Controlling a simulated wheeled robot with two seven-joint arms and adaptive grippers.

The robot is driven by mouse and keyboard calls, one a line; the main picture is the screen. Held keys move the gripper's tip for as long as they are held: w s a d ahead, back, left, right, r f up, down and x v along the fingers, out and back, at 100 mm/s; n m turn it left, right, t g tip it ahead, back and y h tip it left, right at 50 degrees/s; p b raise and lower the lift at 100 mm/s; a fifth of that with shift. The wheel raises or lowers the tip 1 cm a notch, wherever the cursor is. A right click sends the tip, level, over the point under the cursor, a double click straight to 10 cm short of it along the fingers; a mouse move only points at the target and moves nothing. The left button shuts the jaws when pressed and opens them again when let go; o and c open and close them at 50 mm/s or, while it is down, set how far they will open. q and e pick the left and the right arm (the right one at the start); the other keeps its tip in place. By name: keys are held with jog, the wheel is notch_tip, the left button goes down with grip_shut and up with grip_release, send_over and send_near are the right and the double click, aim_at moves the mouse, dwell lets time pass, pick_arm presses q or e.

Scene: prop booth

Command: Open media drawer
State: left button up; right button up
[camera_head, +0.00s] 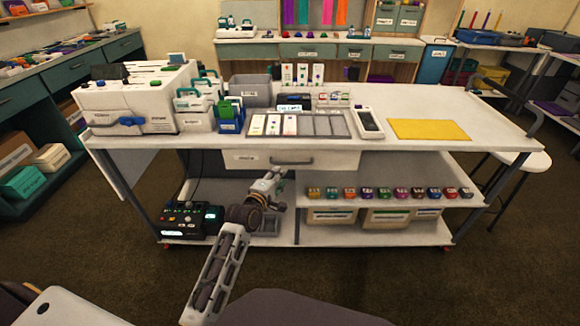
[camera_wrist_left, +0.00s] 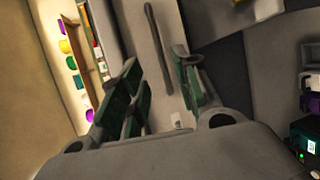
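The media drawer (camera_head: 330,161) has a wide white front under the tabletop, with a dark bar handle (camera_head: 290,162) and a small label at its left. It looks shut. My left gripper (camera_head: 277,175) is just below and in front of the handle in the head view. In the left wrist view the left gripper (camera_wrist_left: 158,62) is open and empty, its green-padded fingers apart. The handle (camera_wrist_left: 153,35) shows between and beyond the fingers; I cannot tell how far away it is. My right gripper is in neither view.
The tabletop holds a media tray (camera_head: 347,125), a yellow mat (camera_head: 428,130) and a white machine (camera_head: 128,103). Below are a dark control box (camera_head: 190,220) and a shelf (camera_head: 400,206) with several small coloured items. The floor in front is clear.

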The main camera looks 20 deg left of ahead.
aim_at(290, 166)
pick_arm(q)
jog(key=b+x, duration=0.2)
jog(key=x, duration=0.8)
grip_shut()
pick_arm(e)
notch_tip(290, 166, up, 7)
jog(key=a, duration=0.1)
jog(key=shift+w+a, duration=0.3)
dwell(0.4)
